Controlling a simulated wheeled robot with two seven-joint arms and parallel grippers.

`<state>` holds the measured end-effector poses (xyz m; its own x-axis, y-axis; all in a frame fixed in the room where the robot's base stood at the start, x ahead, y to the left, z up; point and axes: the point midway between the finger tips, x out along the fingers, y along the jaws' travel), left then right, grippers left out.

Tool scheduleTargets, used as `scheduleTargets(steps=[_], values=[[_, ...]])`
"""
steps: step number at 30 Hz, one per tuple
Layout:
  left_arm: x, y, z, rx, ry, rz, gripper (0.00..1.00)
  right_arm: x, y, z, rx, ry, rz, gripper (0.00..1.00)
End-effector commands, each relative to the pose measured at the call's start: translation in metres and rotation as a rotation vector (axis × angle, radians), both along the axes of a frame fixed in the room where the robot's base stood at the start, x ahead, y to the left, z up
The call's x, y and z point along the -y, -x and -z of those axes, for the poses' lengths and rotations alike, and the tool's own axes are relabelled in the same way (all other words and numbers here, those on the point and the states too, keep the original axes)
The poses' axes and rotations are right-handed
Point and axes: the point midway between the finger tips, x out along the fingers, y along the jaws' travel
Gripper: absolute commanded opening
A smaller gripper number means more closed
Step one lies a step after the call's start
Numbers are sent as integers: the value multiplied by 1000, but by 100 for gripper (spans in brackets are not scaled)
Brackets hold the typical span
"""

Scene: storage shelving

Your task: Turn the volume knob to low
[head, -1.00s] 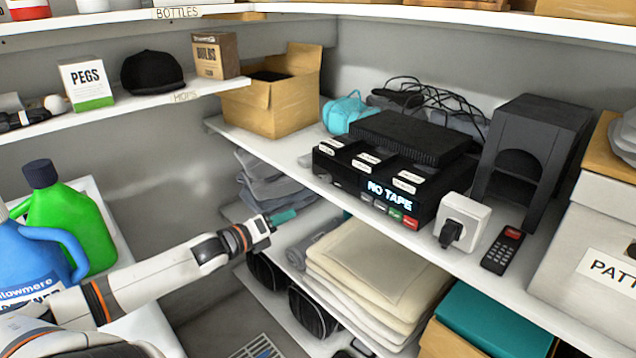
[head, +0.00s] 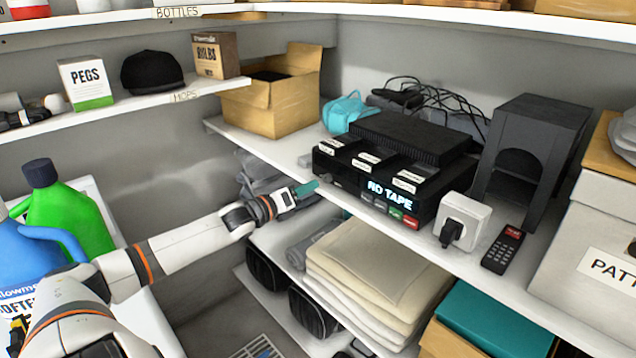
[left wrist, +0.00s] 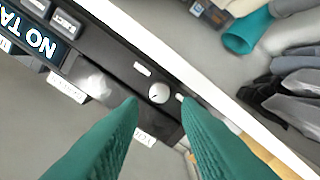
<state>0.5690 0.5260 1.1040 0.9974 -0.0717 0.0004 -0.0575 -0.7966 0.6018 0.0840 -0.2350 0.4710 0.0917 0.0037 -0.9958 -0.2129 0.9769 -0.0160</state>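The volume knob (left wrist: 158,93) is a small round pale knob with a dark pointer mark on the black front of the tape deck (left wrist: 110,70) in the left wrist view. The deck (head: 432,208) stands on the middle shelf in the head view, its display reading "NO TAPE". My left gripper (head: 312,187) is at the deck's left end, by the shelf's front edge. In the left wrist view its green fingers (left wrist: 159,100) are open, with the knob between the tips in the picture; I cannot tell whether they touch it. My right gripper is not in view.
A white plug box (head: 470,212) and a remote (head: 503,250) lie right of the deck. An open cardboard box (head: 270,108) stands to the left on the same shelf. Folded towels (head: 365,262) fill the shelf below. A black box (head: 412,137) sits on the deck.

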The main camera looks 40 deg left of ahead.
Motion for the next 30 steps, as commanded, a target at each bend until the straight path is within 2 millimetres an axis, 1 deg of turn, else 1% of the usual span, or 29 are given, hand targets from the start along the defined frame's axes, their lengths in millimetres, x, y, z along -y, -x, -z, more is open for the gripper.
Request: scheduleTargets(steps=[3, 12, 18, 27, 28, 30], values=[[1, -13, -4, 5, -2, -1, 30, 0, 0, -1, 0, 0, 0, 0], [3, -38, -2, 2, 1, -1, 30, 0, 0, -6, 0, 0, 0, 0], [3, -45, -1, 0, -1, 0, 30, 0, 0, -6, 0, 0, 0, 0], [3, -46, -1, 0, -1, 0, 30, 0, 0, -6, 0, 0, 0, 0], [3, -46, -1, 0, -1, 0, 27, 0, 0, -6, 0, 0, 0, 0], [3, -46, -1, 0, -1, 0, 16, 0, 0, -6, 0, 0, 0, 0]])
